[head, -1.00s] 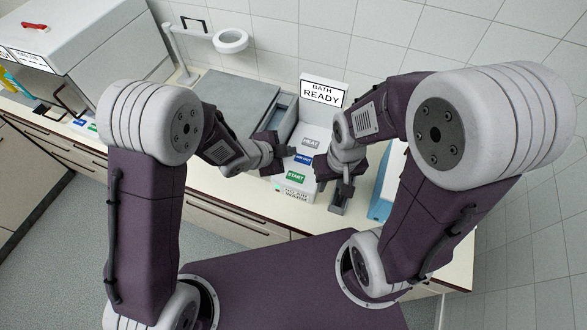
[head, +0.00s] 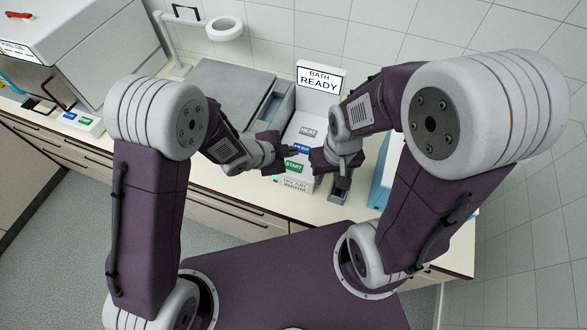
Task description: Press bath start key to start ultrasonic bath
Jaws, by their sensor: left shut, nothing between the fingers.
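The ultrasonic bath's white key panel (head: 316,117) carries a grey HEAT key (head: 309,132), a blue key (head: 304,150) and a green START key (head: 294,166). A sign above reads BATH READY (head: 320,79). My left gripper (head: 296,150) is shut and empty. Its tip is over the left part of the blue key, just behind the START key in the picture; I cannot tell whether it touches. The START key is in plain view. My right gripper (head: 343,183) hangs right of the panel; its finger opening is unclear.
A lidded grey basin (head: 235,90) lies left of the panel. A grey holder (head: 338,197) stands under my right gripper, a blue-and-white box (head: 381,185) to its right. A large white cabinet (head: 90,40) and another key strip (head: 84,120) are at left.

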